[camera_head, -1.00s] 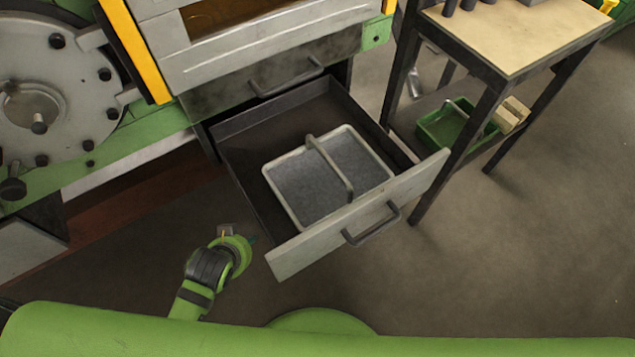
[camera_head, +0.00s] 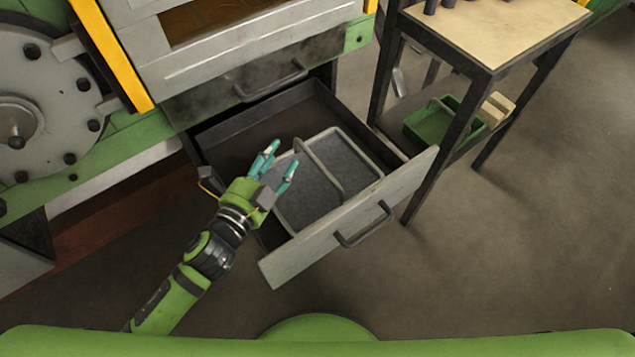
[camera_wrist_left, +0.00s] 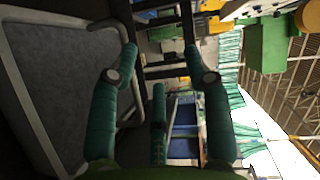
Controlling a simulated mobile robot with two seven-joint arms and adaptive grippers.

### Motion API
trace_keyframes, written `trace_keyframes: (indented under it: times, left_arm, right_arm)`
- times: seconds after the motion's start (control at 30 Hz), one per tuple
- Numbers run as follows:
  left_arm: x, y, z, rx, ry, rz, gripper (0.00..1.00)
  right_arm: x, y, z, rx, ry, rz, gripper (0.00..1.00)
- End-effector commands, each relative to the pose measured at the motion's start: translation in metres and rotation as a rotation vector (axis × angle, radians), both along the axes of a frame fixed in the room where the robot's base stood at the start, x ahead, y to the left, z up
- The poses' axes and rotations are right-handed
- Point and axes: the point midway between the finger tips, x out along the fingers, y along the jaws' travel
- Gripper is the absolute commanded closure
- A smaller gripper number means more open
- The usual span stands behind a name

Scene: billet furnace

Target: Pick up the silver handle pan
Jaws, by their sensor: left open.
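The silver handle pan (camera_head: 355,164) lies in the open drawer, a shallow grey tray with a pale rim and an arched handle (camera_head: 318,170) across its middle. My left gripper (camera_head: 281,160) is open and empty, over the left part of the pan, left of the handle. In the left wrist view, the green fingers (camera_wrist_left: 160,72) are spread, with the pan's grey floor (camera_wrist_left: 60,70) on the left and its pale handle (camera_wrist_left: 98,30) near the left finger. The gripper hides the pan's left edge in the head view. My right gripper is not in view.
The drawer's front panel (camera_head: 290,262) with its bar handle (camera_head: 365,228) stands on the near side. A workbench (camera_head: 490,35) is at the right, with a green tray (camera_head: 432,120) on its lower shelf. The furnace body rises behind. Floor at the lower right is clear.

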Motion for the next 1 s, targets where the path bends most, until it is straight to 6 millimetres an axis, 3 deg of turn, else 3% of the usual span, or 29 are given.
trace_keyframes:
  times: [0.1, 0.27, 0.67, 0.8, 1.0]
  left_arm:
    - [-0.006, -0.023, 0.005, 0.107, -0.134, -0.146, 0.51]
    - [-0.012, -0.036, -0.002, 0.159, -0.204, -0.226, 0.51]
    - [-0.013, -0.037, -0.078, 0.157, -0.205, -0.228, 0.51]
    - [-0.001, -0.045, -0.073, 0.158, -0.209, -0.23, 0.51]
    - [0.013, -0.056, -0.072, 0.156, -0.21, -0.23, 0.51]
  right_arm:
    - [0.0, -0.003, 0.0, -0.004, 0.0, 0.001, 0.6]
    - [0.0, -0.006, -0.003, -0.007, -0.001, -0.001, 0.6]
    - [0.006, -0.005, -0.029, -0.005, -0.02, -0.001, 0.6]
    - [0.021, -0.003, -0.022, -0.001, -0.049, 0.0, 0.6]
    - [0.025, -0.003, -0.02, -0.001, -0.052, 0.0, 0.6]
